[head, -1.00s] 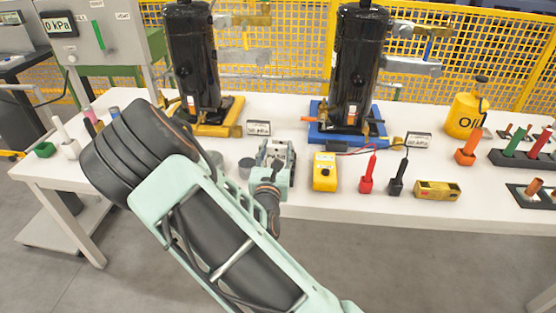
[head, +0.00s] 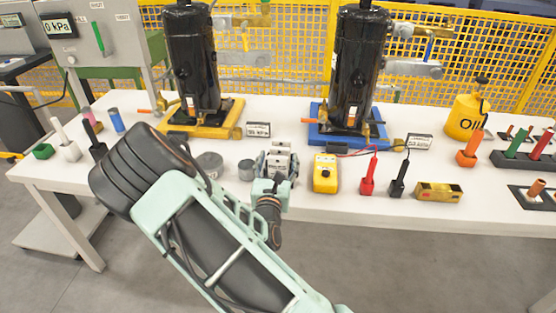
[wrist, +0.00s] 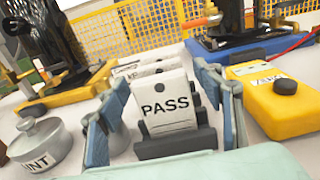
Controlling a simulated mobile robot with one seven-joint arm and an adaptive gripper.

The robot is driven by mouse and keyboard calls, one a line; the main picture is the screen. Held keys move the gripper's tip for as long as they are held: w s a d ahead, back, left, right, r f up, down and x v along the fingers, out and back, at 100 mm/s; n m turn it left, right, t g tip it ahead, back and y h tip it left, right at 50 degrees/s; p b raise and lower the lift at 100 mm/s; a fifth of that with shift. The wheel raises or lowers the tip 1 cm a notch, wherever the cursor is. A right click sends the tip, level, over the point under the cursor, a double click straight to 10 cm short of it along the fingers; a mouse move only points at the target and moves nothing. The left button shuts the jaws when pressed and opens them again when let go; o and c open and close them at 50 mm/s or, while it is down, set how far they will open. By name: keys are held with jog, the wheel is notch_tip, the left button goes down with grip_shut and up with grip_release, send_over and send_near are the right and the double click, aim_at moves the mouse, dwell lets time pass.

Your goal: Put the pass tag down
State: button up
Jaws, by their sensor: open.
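The pass tag (wrist: 167,104) is a white plate with black PASS lettering. In the wrist view it stands nearly upright at a dark slotted base (wrist: 176,144), with other white tags (wrist: 150,69) behind it. My gripper (wrist: 160,92) is open, with one blue-grey finger on each side of the tag. A gap shows at the left finger; the right finger is close to the tag's edge, and I cannot tell whether they touch. In the head view my gripper (head: 275,167) is over the tags at the table's front, and the PASS lettering cannot be read there.
A yellow box (head: 325,174) stands just right of my gripper. Grey round weights (head: 210,165) stand to its left. Behind are black compressors on a yellow pallet (head: 228,113) and a blue pallet (head: 322,133). Red (head: 368,178) and black probes stand farther right.

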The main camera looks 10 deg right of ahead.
jog(key=shift+r, duration=0.2)
jog(key=p+v, duration=0.1)
jog(key=v, duration=1.1)
